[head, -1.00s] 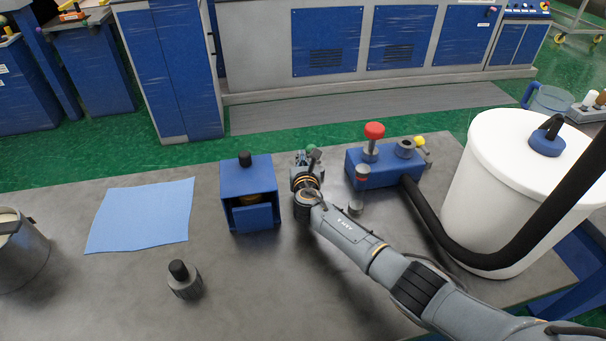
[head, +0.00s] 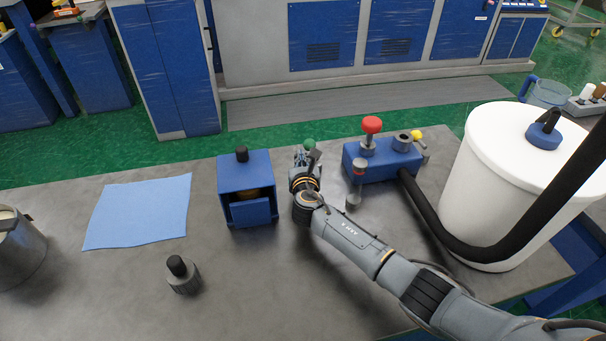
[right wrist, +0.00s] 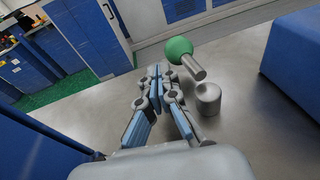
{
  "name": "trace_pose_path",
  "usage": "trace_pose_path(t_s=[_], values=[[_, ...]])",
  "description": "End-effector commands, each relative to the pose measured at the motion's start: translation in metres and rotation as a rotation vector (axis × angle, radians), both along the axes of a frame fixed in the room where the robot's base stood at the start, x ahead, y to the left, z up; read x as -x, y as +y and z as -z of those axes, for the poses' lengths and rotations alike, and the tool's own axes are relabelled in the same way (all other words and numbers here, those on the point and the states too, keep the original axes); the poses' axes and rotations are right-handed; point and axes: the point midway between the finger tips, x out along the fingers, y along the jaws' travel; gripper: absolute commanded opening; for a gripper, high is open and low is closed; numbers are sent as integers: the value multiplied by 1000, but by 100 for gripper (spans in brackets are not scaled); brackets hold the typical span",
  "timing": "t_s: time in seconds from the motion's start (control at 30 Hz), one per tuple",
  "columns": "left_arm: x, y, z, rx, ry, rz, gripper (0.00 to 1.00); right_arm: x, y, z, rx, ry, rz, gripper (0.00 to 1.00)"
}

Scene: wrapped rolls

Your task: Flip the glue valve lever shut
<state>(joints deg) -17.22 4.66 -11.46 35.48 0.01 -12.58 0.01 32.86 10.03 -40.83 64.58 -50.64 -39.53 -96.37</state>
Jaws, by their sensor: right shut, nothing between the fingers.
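A green ball knob (head: 309,144) on a short metal rod shows just beyond my right gripper (head: 305,160). In the right wrist view the green knob (right wrist: 178,48) sits on a tilted rod beside a round metal post (right wrist: 208,98). My right gripper (right wrist: 158,72) is shut and empty, fingertips close to the knob's left; I cannot tell whether they touch. A blue valve block (head: 385,168) carries a red knob (head: 371,125) and a lever with a yellow knob (head: 416,135). Which lever is the glue valve's is not marked. My left gripper is out of view.
A blue box (head: 245,178) stands close left of my right gripper. A black hose (head: 425,220) runs by the white drum (head: 500,190).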

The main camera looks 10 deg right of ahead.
Motion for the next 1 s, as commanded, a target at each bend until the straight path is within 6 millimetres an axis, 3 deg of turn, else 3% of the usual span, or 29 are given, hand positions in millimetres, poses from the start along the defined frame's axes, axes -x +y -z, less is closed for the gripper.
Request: trace_pose_path(t_s=[0.3,0.5,1.0], values=[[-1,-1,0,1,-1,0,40,54,9,-9,-1,1,-2,0],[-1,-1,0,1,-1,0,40,79,13,-14,0,0,-2,0],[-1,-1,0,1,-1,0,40,88,14,-16,1,0,0,0]])
